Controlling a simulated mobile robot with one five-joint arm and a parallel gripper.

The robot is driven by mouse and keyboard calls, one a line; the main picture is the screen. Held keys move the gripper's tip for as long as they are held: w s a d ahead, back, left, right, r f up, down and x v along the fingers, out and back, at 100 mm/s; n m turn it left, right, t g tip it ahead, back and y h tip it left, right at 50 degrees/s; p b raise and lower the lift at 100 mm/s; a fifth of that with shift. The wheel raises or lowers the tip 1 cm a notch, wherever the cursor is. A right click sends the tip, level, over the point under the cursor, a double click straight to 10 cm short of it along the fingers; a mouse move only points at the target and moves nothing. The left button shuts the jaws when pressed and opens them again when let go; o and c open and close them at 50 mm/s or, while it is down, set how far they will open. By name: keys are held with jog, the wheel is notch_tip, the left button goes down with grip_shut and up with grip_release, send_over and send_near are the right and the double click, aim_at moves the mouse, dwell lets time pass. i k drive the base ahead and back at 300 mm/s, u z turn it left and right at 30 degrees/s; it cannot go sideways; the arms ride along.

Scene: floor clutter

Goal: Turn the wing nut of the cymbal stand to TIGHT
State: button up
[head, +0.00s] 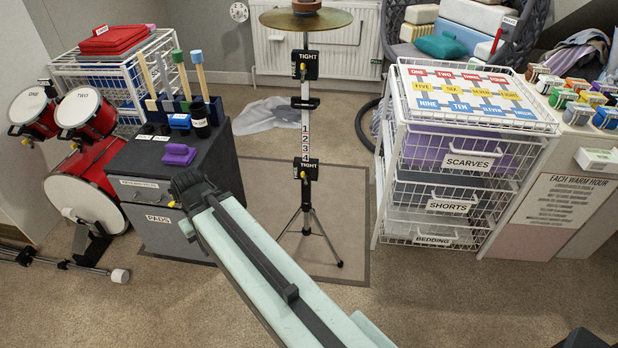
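The cymbal stand (306,130) stands upright on a tripod in the middle of the head view, with a brass cymbal (306,19) on top. Two black blocks marked TIGHT sit on its pole, an upper block (305,65) and a lower block (306,170). Each carries a small yellow part that looks like a wing nut; their exact angles are too small to read. My pale green arm reaches from the bottom right to the left of the stand. My gripper (186,190) is around its dark far end, apart from the stand; its fingers cannot be made out.
A grey box (165,195) marked PADS, with mallets and small items on it, stands left beside red drums (88,185). A white wire drawer rack (450,160) stands right. The stand is on a flat brown mat (345,205). Carpet in front is partly clear.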

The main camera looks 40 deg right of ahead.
aim_at(304, 174)
jog(key=k, duration=0.9)
jog(key=u, duration=0.7)
jog(key=i, duration=1.5)
jog(key=z, duration=0.05)
